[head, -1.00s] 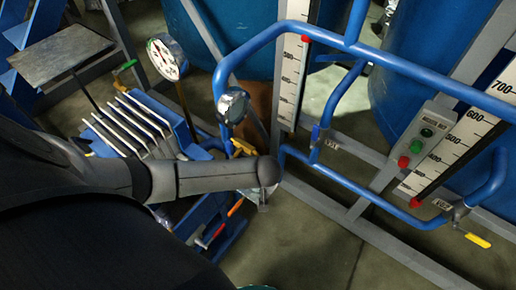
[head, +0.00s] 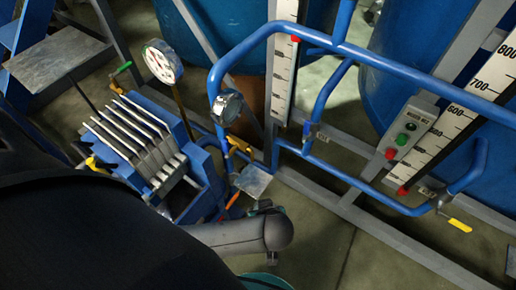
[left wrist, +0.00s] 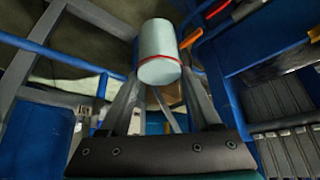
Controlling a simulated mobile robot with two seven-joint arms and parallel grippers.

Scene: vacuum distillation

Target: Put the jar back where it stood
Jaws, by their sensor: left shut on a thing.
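The jar (left wrist: 157,55) is a pale grey-green cylinder with a red ring near its lower end in the left wrist view. My left gripper (left wrist: 160,75) is shut on it, with one finger on each side. In the head view my left forearm comes in from the left and ends at the lower middle. The jar and most of the gripper are hidden there. A small flat grey plate (head: 253,180) lies just beyond the arm's end, beside the blue pipe frame. I cannot tell whether the jar stood on it. My right gripper is in neither view.
A blue pipe frame (head: 330,85) with yellow-handled valves, a pressure gauge (head: 163,61) and a finned blue unit (head: 138,140) crowd the area. A control box (head: 411,129) and scale boards stand at right. A teal rim (head: 265,281) shows at the bottom. Floor is clear at lower right.

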